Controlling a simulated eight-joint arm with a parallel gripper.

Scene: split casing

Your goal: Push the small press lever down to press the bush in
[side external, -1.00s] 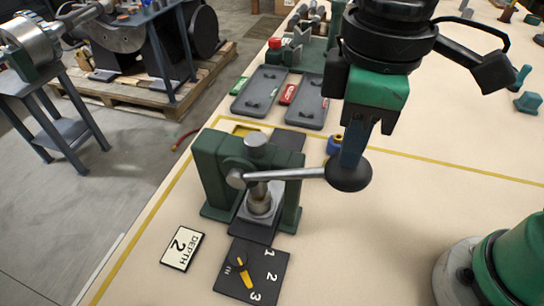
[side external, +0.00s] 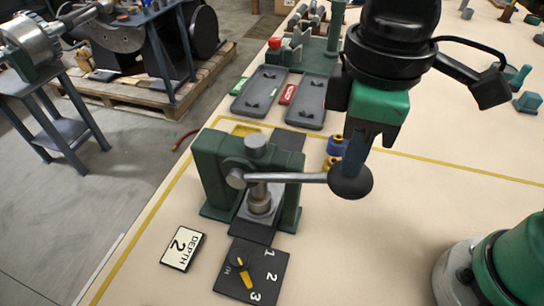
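The small press (side external: 208,170) is a dark green frame with a grey ram (side external: 257,160). Its steel lever (side external: 300,178) points right, near level, and ends in a black ball knob (side external: 350,183). My gripper (side external: 354,165) comes down from above, and its fingertips meet the top of the knob. The fingers look closed together as one narrow bar, not around the knob. The bush (side external: 260,202) seems to be the metal piece under the ram, on a light block; how deep it sits cannot be told.
A "DEPTH 2" card (side external: 182,248) and a black dial plate (side external: 252,272) marked 1, 2, 3 lie in front of the press. Two grey trays (side external: 260,92) lie behind it. Blue and yellow parts (side external: 336,146) stand behind my gripper. The table at right is mostly clear.

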